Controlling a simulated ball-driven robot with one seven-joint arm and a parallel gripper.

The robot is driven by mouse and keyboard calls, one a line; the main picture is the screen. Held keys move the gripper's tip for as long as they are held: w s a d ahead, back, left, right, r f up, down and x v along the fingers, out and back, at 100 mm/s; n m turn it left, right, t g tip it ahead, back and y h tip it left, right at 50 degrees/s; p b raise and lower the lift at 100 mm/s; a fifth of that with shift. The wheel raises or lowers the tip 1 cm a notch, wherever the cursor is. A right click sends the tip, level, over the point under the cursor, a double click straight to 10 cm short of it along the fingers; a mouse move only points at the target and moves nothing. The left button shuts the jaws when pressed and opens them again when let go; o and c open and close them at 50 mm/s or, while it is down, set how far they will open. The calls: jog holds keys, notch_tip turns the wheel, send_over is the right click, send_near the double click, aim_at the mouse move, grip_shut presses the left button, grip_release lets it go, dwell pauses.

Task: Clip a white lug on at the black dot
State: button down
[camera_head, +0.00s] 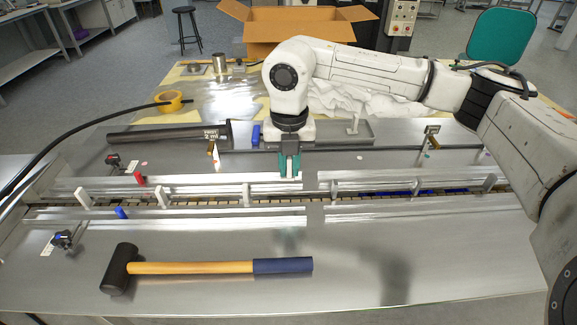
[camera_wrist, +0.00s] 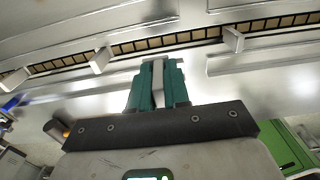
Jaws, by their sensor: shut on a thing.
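My gripper (camera_head: 290,172) has teal fingers and is above the steel deck, just behind the chain channel. Its fingers are shut on a pale lug (camera_wrist: 158,84), seen between them in the wrist view, where the gripper (camera_wrist: 158,82) points toward the chain. The chain (camera_wrist: 170,40) runs along the slot between the metal rails. The wrist view also shows a chain lug (camera_wrist: 233,40). I cannot make out a black dot on the chain.
A shallow grey tray (camera_head: 372,138) with an upright pale piece lies behind the gripper. A black tube (camera_head: 165,136) lies to its left. A mallet (camera_head: 190,267) rests on the front deck.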

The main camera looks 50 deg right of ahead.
aim_at(289, 192)
jog(key=shift+f+b, duration=2.4)
jog(key=shift+f, duration=1.8)
jog(key=shift+f, duration=0.2)
jog(key=c, duration=1)
grip_release()
notch_tip(289, 192, up, 11)
jog(key=shift+f, duration=0.1)
